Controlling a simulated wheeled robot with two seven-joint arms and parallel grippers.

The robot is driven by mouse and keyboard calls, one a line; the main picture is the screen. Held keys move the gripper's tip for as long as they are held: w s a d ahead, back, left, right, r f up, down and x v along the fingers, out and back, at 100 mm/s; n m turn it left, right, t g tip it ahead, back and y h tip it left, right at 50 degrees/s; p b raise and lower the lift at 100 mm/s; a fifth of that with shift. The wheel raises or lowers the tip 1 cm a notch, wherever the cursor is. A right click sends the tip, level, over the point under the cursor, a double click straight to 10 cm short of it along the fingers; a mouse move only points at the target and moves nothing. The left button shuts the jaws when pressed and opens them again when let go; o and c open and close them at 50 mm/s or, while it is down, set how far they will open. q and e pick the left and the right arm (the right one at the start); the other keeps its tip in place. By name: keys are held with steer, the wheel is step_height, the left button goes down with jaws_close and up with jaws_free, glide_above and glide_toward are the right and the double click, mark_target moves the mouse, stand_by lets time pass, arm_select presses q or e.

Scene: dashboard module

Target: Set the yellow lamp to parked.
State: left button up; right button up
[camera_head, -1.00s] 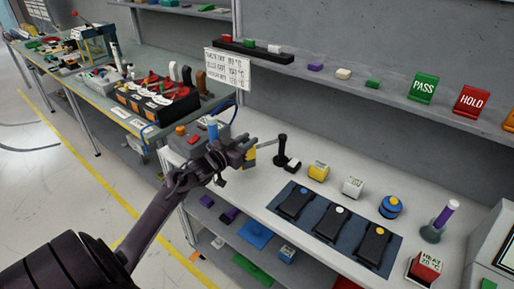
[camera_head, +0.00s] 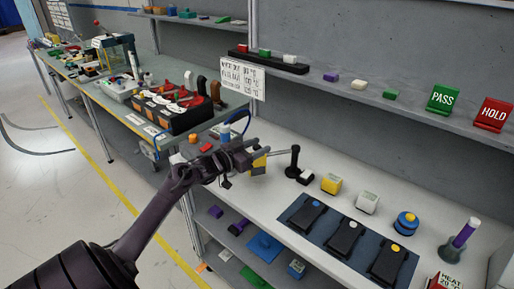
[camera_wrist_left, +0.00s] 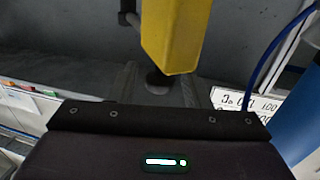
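The yellow lamp head (camera_head: 259,161) is at the end of a thin dark arm that reaches left from a black upright post (camera_head: 294,160) on the white bench. My left gripper (camera_head: 249,155) is right at the lamp head, on its left side. In the left wrist view the yellow lamp head (camera_wrist_left: 176,38) hangs large at the top middle, over my left gripper's fingers (camera_wrist_left: 157,88). The fingers stand apart with a visible gap. I cannot tell whether they touch the lamp. My right gripper is not in view.
A white sign (camera_head: 242,78) hangs behind the lamp. Below is a shelf with coloured pieces.

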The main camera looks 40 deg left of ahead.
arm_select(q)
steer(key=shift+s, duration=0.15)
steer(key=shift+s+a+f, duration=0.1)
steer(key=shift+s+f, duration=0.05)
steer(key=shift+s, duration=0.1)
steer(key=b+v, duration=0.1)
steer(key=v, duration=0.6)
